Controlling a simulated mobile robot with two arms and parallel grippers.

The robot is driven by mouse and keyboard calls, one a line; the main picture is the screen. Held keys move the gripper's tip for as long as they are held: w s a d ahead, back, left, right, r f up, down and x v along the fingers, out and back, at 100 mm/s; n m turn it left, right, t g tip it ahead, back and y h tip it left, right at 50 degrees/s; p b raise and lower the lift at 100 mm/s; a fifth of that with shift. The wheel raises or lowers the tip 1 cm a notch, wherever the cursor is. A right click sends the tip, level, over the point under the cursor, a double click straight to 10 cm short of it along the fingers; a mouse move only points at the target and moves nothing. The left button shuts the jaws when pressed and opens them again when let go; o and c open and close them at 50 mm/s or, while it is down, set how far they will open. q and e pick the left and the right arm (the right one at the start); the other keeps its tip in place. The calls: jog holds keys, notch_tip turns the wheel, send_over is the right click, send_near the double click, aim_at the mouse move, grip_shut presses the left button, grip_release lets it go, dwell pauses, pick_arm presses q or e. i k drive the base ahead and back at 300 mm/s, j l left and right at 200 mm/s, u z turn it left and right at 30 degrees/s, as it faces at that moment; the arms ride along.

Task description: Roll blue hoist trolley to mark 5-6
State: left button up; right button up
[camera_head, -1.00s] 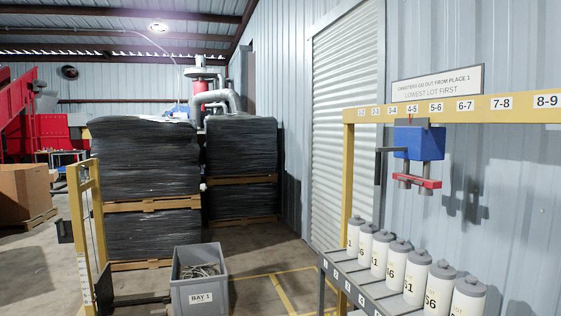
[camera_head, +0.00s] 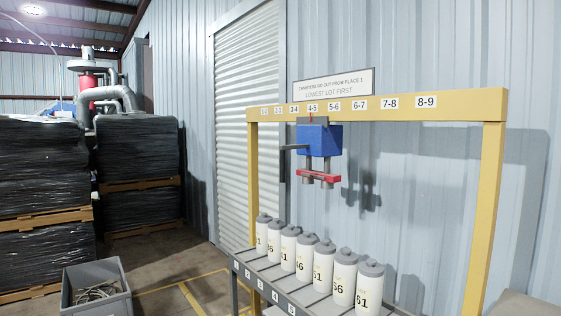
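The blue hoist trolley (camera_head: 319,140) hangs from the yellow beam (camera_head: 463,105), under the label 4-5 (camera_head: 313,107). A red bar (camera_head: 318,176) with grey cylinders sits below its blue body, and a dark handle (camera_head: 294,147) sticks out to its left. The label 5-6 (camera_head: 333,106) is just right of the trolley's middle. The trolley hangs above the row of canisters and touches none of them. Neither of my grippers is in view.
Several white canisters with grey caps (camera_head: 322,265) stand on a slotted grey rack (camera_head: 268,276) below the beam. A grey bin (camera_head: 97,290) with cable scrap is on the floor at the lower left. Black-wrapped pallet stacks (camera_head: 40,168) stand behind it. Floor is clear between bin and rack.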

aim_at(316, 138)
jog(key=i+j, duration=0.45)
jog(key=i, duration=0.15)
jog(key=i+j, duration=0.45)
jog(key=i, duration=0.15)
